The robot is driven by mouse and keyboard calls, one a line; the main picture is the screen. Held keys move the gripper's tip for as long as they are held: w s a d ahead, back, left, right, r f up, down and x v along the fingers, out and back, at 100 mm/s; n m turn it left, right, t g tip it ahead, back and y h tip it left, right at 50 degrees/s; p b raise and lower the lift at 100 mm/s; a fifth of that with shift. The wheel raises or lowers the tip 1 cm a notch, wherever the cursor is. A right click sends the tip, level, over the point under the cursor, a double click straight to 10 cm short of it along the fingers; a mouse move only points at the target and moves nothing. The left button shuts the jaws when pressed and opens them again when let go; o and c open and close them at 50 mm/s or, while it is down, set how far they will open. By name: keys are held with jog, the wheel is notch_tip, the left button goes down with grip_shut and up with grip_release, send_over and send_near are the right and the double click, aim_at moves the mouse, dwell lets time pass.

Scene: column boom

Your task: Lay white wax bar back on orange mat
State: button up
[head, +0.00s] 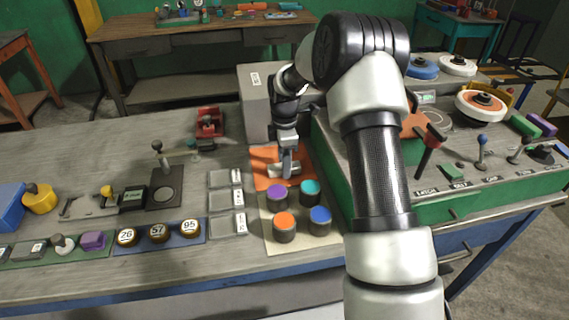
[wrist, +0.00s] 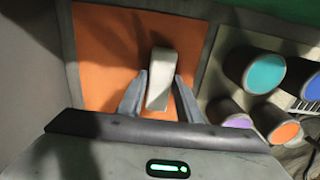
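The white wax bar (wrist: 161,75) is between the two fingers of my gripper (wrist: 161,80) in the wrist view. The fingertips appear to touch its two long sides. The orange mat (wrist: 105,45) is beneath the bar. In the head view my gripper (head: 286,168) points down at the orange mat (head: 262,179), with the bar (head: 291,170) low at its fingertips. I cannot tell whether the bar rests on the mat or is slightly above it. My arm hides part of the area to the right.
Several capped cylinders, including a purple one (head: 277,194) and a teal one (head: 310,190), stand on a pale board just in front of the mat. A grey box (head: 254,100) rises behind it. Grey labelled trays (head: 222,200) lie left. A green-sided console (head: 455,200) stands right.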

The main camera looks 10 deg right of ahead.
jog(key=shift+o, duration=1.4)
